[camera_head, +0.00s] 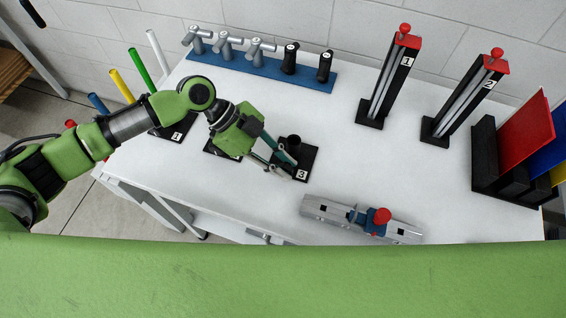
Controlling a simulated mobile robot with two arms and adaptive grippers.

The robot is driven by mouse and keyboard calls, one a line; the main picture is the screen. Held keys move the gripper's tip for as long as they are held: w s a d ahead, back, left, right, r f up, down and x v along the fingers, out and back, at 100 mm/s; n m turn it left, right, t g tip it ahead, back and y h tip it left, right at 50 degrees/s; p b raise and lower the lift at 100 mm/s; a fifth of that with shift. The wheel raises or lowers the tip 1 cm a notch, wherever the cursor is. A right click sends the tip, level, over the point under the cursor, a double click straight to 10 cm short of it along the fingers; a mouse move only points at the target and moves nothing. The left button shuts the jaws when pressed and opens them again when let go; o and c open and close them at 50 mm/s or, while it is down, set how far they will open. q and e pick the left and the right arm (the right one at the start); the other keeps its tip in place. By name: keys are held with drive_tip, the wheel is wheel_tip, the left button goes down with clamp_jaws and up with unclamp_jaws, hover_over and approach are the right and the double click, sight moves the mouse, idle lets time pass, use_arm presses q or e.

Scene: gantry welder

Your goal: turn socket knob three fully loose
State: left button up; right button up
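Socket three is a black square plate (311,154) marked "3" on the white table, with a short upright black cylinder (293,142) near its back. My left gripper (289,167) reaches in from the left and its two fingers are over the front left part of that plate. The socket's knob cannot be made out; the fingers cover the spot beside the cylinder. Whether the fingers close on anything is too small to tell. My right gripper is not in view.
A blue rack (262,71) with torches stands at the back. Two black stands (390,80) (463,100) are at right.

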use_arm(q)
drive_tip(key=v, duration=1.2)
